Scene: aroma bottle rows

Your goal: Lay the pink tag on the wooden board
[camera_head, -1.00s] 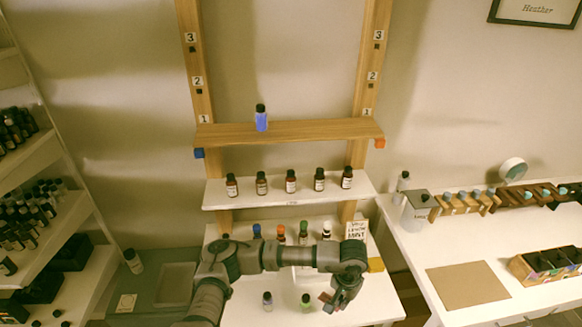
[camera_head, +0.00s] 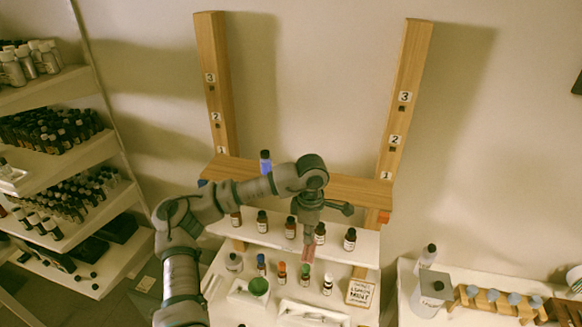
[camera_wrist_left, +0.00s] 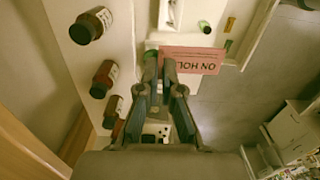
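The pink tag (camera_wrist_left: 198,62), with the words "ON HOLD" on it, is at the fingertips of my left gripper (camera_wrist_left: 167,64) in the left wrist view. The fingers are close together on one end of the tag. In the head view my left gripper (camera_head: 309,228) points down in front of the shelves, and the pink tag (camera_head: 309,253) hangs below it. The wooden board (camera_head: 352,188) spans two upright posts behind and above the gripper; my arm hides its middle. A blue bottle (camera_head: 265,162) stands on it. My right gripper is in neither current view.
Brown bottles (camera_head: 262,222) stand along the white shelf (camera_head: 368,247) beneath the board, close to my gripper. Lower down are colour-capped bottles (camera_head: 282,271), a green-filled dish (camera_head: 258,287) and a lettered card (camera_head: 359,294). The board's right part looks clear.

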